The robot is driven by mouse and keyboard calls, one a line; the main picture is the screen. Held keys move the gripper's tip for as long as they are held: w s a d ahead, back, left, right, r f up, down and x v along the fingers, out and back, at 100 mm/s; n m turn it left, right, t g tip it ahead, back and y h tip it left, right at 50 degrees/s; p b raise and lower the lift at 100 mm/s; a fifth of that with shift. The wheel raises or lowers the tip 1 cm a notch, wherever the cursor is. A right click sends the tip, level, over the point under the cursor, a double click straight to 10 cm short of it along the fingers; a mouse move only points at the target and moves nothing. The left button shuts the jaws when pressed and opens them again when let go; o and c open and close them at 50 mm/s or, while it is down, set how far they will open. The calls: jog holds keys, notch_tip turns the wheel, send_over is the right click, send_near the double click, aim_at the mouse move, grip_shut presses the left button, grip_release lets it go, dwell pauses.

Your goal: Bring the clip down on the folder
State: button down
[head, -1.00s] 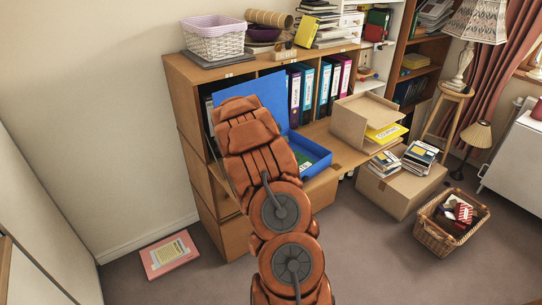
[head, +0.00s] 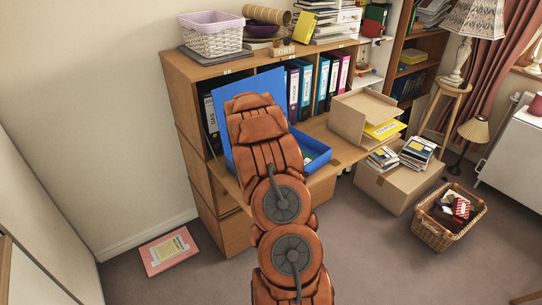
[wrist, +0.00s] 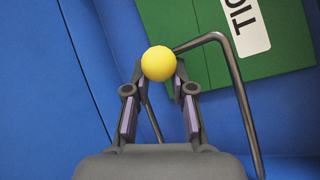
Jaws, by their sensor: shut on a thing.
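A blue box file (head: 317,164) stands on the cabinet's fold-down shelf with its lid (head: 262,86) up. Inside it, in the wrist view, lies a green folder (wrist: 275,58) with a white label. The clip (wrist: 243,105) is a bent metal rod with a round yellow knob (wrist: 159,62) at its end. One side of the rod passes over the folder's edge. My gripper (wrist: 159,76) is shut on the yellow knob, one finger on each side. In the head view my arm hides the gripper, the clip and most of the box.
Ring binders (head: 331,80) stand in the cabinet behind the box. A cardboard box file (head: 362,116) with a yellow folder is to the right on the shelf. A carton (head: 398,185) with books and a wicker basket (head: 449,217) stand on the floor. A pink folder (head: 169,251) lies at left.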

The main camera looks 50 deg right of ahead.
jog(key=c, duration=1.8)
grip_release()
jog(key=shift+s+d+f, duration=0.1)
jog(key=shift+c, duration=0.2)
jog(key=o, duration=1)
jog(key=shift+r, duration=0.2)
jog(key=r+p, duration=0.1)
jog(key=r, duration=0.1)
jog(key=s+r+p, duration=0.1)
jog(key=r+p, duration=0.1)
jog(key=r, duration=0.1)
jog(key=s+r+p, duration=0.1)
jog(key=r+p, duration=0.1)
jog(key=r, duration=0.1)
jog(key=shift+s+r, duration=0.15)
jog(key=shift+s, duration=0.05)
jog(key=v, duration=1.2)
